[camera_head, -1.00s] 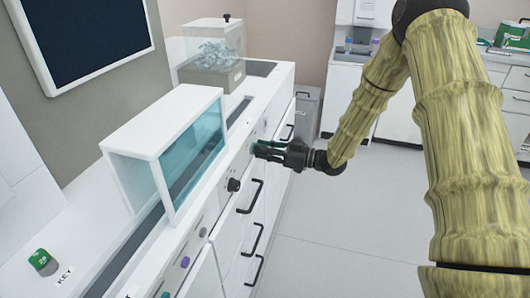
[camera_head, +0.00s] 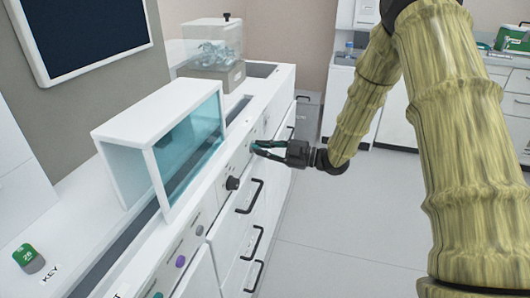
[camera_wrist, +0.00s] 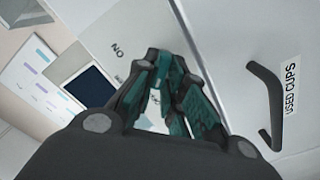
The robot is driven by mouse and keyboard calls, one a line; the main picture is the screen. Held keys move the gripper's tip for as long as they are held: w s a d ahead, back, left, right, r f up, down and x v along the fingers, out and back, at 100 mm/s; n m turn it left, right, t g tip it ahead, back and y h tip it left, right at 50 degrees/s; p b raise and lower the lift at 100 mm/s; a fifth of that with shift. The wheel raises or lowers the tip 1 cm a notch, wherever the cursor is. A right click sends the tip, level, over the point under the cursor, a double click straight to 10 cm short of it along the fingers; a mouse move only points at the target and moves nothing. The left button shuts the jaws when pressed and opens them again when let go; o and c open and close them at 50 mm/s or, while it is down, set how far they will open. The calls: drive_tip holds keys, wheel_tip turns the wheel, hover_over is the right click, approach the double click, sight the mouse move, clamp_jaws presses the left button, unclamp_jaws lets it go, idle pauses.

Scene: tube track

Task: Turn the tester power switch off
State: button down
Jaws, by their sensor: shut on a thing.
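My gripper (camera_head: 255,147) is at the front panel of the long white bench (camera_head: 262,112), with its dark green fingers drawn together at the panel face. In the wrist view the fingertips (camera_wrist: 165,62) converge against the panel beside printed letters, partly covered, that look like "NO" from this angle. The tester power switch is hidden by the fingers. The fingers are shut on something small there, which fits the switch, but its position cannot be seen.
A black knob (camera_head: 232,183) sits on the panel nearer the camera, with a purple button (camera_head: 181,261) further along. Drawer handles (camera_head: 250,196) stick out below. A glass-fronted hood (camera_head: 190,150) and a clear box (camera_head: 213,52) stand on top. The floor at right is clear.

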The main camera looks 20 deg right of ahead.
drive_tip(key=shift+a+f+n, duration=0.1)
drive_tip(key=shift+n, duration=0.3)
drive_tip(key=c, duration=1.5)
unclamp_jaws()
drive_tip(key=shift+s, duration=0.1)
drive_tip(key=v, duration=1.2)
